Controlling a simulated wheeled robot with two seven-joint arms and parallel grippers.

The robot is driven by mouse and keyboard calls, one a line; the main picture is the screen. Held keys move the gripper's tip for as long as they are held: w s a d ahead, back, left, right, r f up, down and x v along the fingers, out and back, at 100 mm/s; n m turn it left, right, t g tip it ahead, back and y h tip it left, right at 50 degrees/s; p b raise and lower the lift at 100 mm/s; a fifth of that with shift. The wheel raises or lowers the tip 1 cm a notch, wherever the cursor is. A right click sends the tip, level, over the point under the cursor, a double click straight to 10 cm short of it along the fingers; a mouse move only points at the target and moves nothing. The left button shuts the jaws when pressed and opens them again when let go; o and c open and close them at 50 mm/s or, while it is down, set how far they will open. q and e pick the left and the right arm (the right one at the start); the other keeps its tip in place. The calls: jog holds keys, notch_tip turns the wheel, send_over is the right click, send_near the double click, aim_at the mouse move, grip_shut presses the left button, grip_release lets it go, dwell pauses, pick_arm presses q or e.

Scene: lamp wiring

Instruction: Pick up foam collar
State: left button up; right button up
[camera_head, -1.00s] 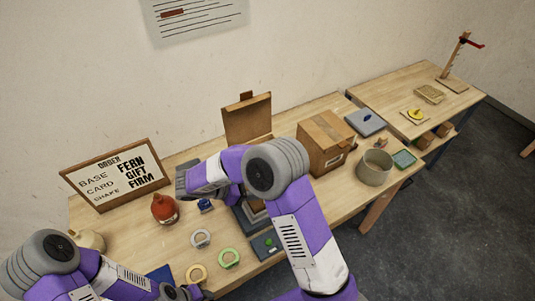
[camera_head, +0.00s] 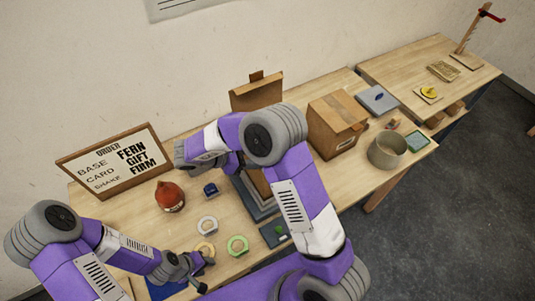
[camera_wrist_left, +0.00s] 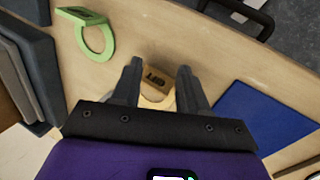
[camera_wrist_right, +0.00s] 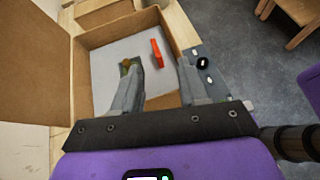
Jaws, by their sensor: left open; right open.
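Three ring-shaped collars with tabs lie on the table in the head view: a pale grey one (camera_head: 208,225), a yellow one (camera_head: 205,248) and a green one (camera_head: 238,245). My left gripper (camera_head: 200,268) is open beside the yellow collar. In the left wrist view, its fingers (camera_wrist_left: 160,75) straddle the tan-yellow collar (camera_wrist_left: 157,98), whose lettered tab shows between them; the ring is partly hidden. The green collar (camera_wrist_left: 97,38) lies apart, upper left. My right gripper (camera_wrist_right: 160,72) is open above an open box (camera_wrist_right: 107,38) holding a small green item and an orange item.
A red-brown bottle (camera_head: 170,197) and a small blue item (camera_head: 210,189) stand behind the collars. A blue mat (camera_wrist_left: 265,120) lies beside my left gripper. A closed carton (camera_head: 336,125) and a round tin (camera_head: 386,151) stand to the right. The order board (camera_head: 118,162) stands at the back left.

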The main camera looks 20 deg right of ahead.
pick_arm(q)
jog(key=shift+w+a+f, duration=0.2)
jog(key=shift+w+f, duration=0.05)
jog(key=shift+f, duration=0.15)
jog(key=shift+r, duration=0.1)
pick_arm(e)
jog(key=shift+w+f, duration=0.4)
jog(key=shift+f, duration=0.2)
pick_arm(q)
notch_tip(320, 180, up, 2)
jog(key=shift+s+p, duration=0.1)
jog(key=shift+p, duration=0.8)
pick_arm(e)
jog(key=x, duration=0.7)
jog(key=shift+s+r, duration=0.1)
grip_shut()
jog(key=shift+r, duration=0.1)
